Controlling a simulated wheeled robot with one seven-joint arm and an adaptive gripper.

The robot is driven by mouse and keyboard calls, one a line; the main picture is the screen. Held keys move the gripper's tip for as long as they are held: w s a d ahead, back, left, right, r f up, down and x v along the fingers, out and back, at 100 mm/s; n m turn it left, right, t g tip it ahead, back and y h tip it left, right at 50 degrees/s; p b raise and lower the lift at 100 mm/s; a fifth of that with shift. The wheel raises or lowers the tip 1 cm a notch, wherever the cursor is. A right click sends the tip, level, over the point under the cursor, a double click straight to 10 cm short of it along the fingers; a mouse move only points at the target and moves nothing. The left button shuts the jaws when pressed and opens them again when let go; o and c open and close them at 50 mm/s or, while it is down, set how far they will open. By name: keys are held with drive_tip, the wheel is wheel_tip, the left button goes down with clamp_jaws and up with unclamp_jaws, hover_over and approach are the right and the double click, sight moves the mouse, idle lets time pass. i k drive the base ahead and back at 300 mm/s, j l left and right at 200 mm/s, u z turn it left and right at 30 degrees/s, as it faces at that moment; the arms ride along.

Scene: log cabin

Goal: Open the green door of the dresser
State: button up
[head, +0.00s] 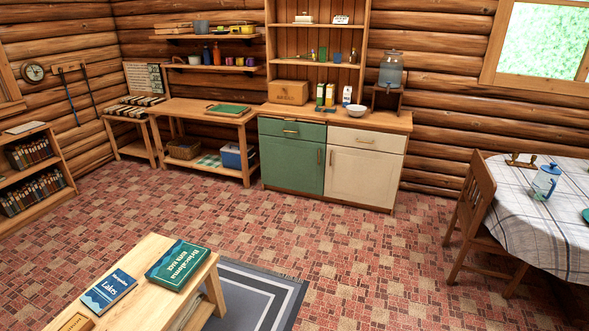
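The dresser (300,197) stands against the far log wall, a little right of the middle of the head view. Its green door (291,164) is the lower left front panel and looks closed. A small upright handle (318,157) sits near the door's right edge. Above it is a green drawer (291,131) with a horizontal handle, also closed. A cream door (357,178) and a cream drawer (366,139) are beside them on the right, both closed. My gripper is not in view.
Open tiled floor (330,245) lies before the dresser. A low table with books (180,264) stands at the lower left on a grey rug (262,290). A chair (476,215) and a cloth-covered table (530,215) are at the right. A workbench (180,108) adjoins the dresser's left.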

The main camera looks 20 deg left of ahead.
sight(286, 163)
drive_tip(key=i+j, duration=0.25)
drive_tip(key=j, duration=0.15)
drive_tip(key=i+j, duration=0.5)
drive_tip(key=j, duration=0.25)
drive_tip(key=i+j, duration=0.35)
drive_tip(key=i, duration=0.15)
drive_tip(key=i+j+u, duration=0.15)
drive_tip(key=i+j, duration=0.45)
drive_tip(key=i, duration=0.35)
drive_tip(key=i+j+u, duration=0.15)
drive_tip(key=i+j, duration=0.15)
drive_tip(key=i, duration=0.2)
drive_tip(key=i+j, duration=0.2)
drive_tip(key=i, duration=0.35)
drive_tip(key=i+j+u, duration=0.15)
drive_tip(key=i, duration=0.35)
drive_tip(key=i+j, duration=0.25)
drive_tip(key=i, duration=0.3)
drive_tip(key=i+j, duration=0.1)
drive_tip(key=j, duration=0.35)
drive_tip(key=i+j, duration=0.15)
drive_tip(key=j, duration=0.3)
drive_tip(key=i+j+u, duration=0.1)
drive_tip(key=j, duration=0.3)
drive_tip(key=i+j, duration=0.15)
drive_tip(key=j, duration=0.3)
